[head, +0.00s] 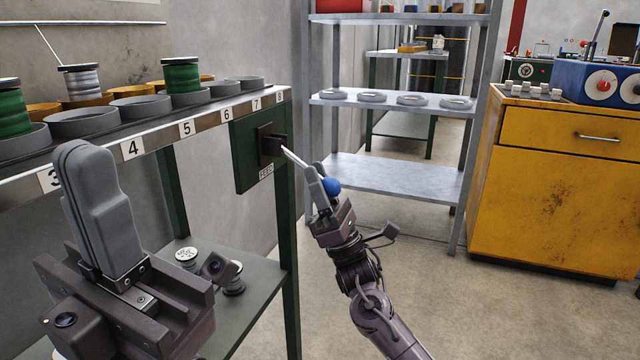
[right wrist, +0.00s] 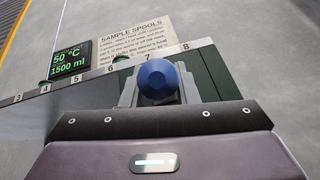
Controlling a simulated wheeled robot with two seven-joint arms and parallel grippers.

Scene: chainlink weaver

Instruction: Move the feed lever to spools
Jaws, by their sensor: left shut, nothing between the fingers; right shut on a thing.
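The feed lever (head: 294,157) is a pale rod with a blue ball knob (head: 331,186). It comes out of a dark slotted block on a green panel (head: 246,165) at the end of the numbered rack and slants down to the right. My right gripper (head: 318,180) is shut on the lever at its knob end. In the right wrist view the blue knob (right wrist: 158,80) sits between the fingers and hides the rod behind it. My left gripper (head: 85,155) is shut and empty, in front of the rack.
The rack shelf (head: 135,148) carries numbers, grey cups and green and grey wire spools. Small spools (head: 186,256) lie on its lower shelf. A metal shelf unit (head: 390,180) stands behind, a yellow cabinet (head: 570,185) at right. A sign (right wrist: 135,48) reads "SAMPLE SPOOLS".

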